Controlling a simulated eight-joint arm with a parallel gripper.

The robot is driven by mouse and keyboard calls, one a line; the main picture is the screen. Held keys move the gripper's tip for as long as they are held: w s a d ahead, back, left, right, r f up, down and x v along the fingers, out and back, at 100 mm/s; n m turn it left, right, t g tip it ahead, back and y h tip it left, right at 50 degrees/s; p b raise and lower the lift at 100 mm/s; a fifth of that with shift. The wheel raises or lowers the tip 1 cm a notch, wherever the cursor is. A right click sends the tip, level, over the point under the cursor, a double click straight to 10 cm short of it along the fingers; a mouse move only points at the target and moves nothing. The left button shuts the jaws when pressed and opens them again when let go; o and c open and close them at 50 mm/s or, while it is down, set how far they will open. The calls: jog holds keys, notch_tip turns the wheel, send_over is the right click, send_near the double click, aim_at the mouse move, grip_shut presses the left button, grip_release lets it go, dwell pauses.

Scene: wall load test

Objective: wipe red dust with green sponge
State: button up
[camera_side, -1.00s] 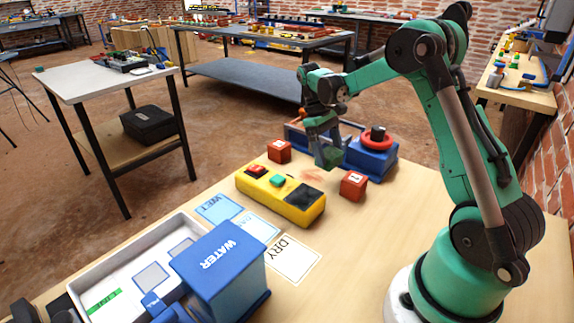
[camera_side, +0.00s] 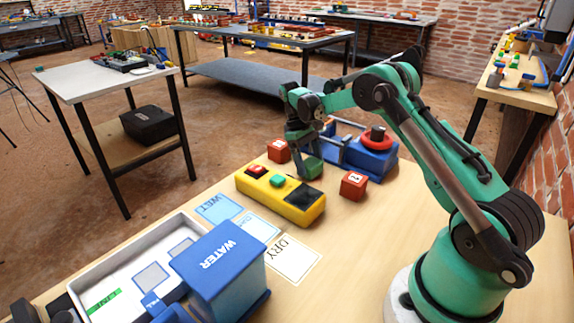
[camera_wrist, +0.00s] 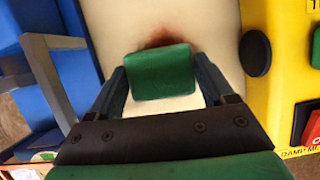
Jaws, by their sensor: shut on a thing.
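My gripper (camera_side: 306,157) is shut on the green sponge (camera_side: 313,168), low at the wooden table top between two red cubes. In the wrist view the sponge (camera_wrist: 163,75) sits between the two fingers of my gripper (camera_wrist: 163,88). The red dust (camera_wrist: 166,38) is a dark reddish smear just beyond the sponge's upper edge there, and the sponge hides part of it. In the side view I cannot make out the dust clearly. Whether the sponge touches the table is hard to tell.
A yellow meter box (camera_side: 280,196) lies close in front. Red cubes stand left (camera_side: 279,150) and right (camera_side: 354,186). A blue fixture with a red ring (camera_side: 377,142) is behind. A blue WATER box (camera_side: 222,265), a white tray (camera_side: 110,255) and a DRY card (camera_side: 292,260) are nearer.

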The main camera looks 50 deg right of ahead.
jog(key=shift+w, duration=1.55)
jog(key=shift+s, duration=4.1)
jog(key=shift+w+a, duration=0.25)
jog(key=shift+w, duration=0.2)
jog(key=shift+w+a, duration=0.2)
jog(key=shift+w, duration=3.4)
jog(key=shift+s, duration=3.9)
notch_tip(320, 180, up, 8)
